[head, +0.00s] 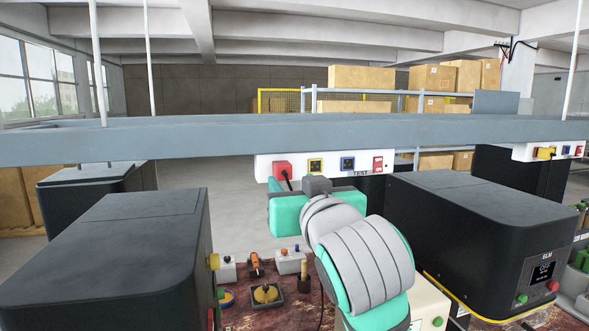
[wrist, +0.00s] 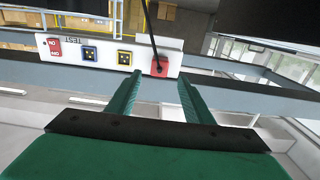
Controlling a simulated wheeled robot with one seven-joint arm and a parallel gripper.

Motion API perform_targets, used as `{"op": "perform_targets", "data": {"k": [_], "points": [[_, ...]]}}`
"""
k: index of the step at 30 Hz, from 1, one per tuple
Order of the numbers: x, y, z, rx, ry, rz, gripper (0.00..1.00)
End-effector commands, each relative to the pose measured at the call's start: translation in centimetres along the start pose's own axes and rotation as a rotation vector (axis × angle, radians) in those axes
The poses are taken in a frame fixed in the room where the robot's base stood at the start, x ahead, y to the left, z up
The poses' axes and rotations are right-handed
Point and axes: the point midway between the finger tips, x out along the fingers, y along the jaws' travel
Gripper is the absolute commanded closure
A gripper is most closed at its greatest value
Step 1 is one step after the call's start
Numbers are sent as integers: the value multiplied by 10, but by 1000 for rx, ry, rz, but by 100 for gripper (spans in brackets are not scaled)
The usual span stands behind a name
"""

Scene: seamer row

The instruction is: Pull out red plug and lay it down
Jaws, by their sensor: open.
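The red plug (head: 282,171) sits at the left end of the white socket strip (head: 302,164), and a dark cable runs from it. In the wrist view the red plug (wrist: 159,66) is at the right end of the strip, upside down, with its cable (wrist: 151,30) across it. My gripper (wrist: 155,84) is open and empty. Its two green fingers point toward the strip, and the plug shows beyond and between their tips, apart from them as far as I can tell. In the head view my arm hides most of my gripper's fingers.
The strip also has a yellow socket (head: 316,165), a blue socket (head: 347,164) and a red switch (head: 378,164) beside the word TEST. A grey beam (head: 200,140) crosses above. Black machines stand left (head: 110,250) and right (head: 480,235). The bench (head: 240,315) holds small items.

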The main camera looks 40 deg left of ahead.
Motion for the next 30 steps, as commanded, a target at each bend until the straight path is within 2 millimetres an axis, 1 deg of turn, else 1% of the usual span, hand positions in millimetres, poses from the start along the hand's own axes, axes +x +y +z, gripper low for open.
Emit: {"op": "perform_targets", "data": {"k": [11,15,20,30], "points": [[2,-5,0,0,0,-8,53],[7,-3,0,0,-1,-5,53],[23,-1,0,1,-3,-2,53],[65,-1,0,1,-1,-2,53]]}}
